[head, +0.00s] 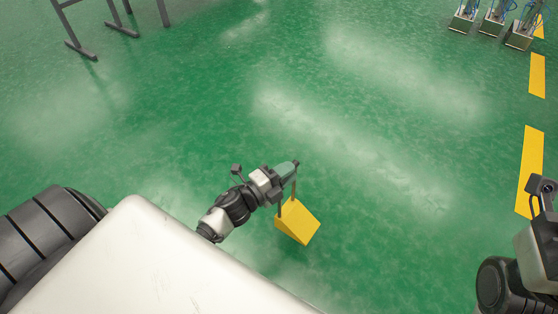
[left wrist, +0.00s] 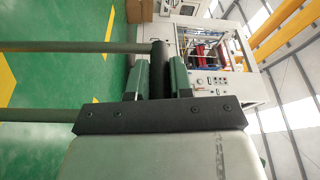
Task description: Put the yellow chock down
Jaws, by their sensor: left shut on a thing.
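The yellow chock (head: 298,222) is a wedge with a thin upright handle, in the lower middle of the head view. My left gripper (head: 287,171) is above it, shut on the handle's crossbar. In the left wrist view the dark crossbar lies between the two green fingertips (left wrist: 161,75), and the handle's two uprights run off to the left. The chock looks upright over the green floor. I cannot tell whether its underside touches the floor.
The green floor (head: 350,130) around the chock is clear. Yellow floor dashes (head: 530,172) run along the right. Grey metal legs (head: 122,28) stand at the upper left, and metal boxes with blue tubing (head: 492,22) at the upper right. A white machine (left wrist: 210,40) shows in the left wrist view.

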